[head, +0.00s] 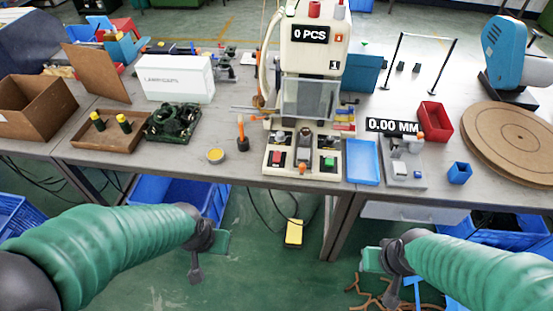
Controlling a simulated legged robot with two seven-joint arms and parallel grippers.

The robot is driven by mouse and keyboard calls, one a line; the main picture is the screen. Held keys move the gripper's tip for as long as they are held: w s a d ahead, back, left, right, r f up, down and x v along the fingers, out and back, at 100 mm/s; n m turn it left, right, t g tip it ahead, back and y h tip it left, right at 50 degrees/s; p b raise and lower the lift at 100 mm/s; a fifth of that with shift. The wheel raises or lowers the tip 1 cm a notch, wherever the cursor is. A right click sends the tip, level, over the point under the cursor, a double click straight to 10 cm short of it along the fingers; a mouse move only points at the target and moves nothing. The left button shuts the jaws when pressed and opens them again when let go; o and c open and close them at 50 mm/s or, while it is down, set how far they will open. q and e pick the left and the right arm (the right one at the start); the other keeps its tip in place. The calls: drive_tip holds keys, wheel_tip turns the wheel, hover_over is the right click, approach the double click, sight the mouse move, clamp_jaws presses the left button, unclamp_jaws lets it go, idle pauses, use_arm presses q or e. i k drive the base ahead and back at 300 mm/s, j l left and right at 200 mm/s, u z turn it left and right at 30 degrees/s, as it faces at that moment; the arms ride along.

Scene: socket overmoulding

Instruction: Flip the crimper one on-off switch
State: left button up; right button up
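The crimper (315,45) is a cream machine at the middle of the bench, marked "1" and "0 PCS". Its front base panel (301,160) carries a red button (277,157), a green button (329,161) and several small knobs or levers. Which of them is the on-off switch is too small to tell. My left gripper (208,252) hangs below the bench's front edge, left of the crimper. My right gripper (383,272) hangs below the edge, to the crimper's right. Both are apart from the crimper; their finger openings cannot be made out, and no held object shows.
A blue tray (363,162) and a gauge marked "0.00 MM" (404,167) stand right of the panel. A yellow pedal (294,232) is on the floor below.

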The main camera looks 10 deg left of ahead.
sight(276, 157)
drive_tip(key=i+j+z, duration=0.15)
drive_tip(key=i+j, duration=0.15)
drive_tip(key=i+j+z, duration=0.2)
drive_tip(key=j, duration=0.2)
drive_tip(key=i+j+z, duration=0.15)
drive_tip(key=i+j, duration=0.15)
drive_tip(key=i+j+z, duration=0.2)
drive_tip(key=j, duration=0.3)
drive_tip(key=z, duration=0.95)
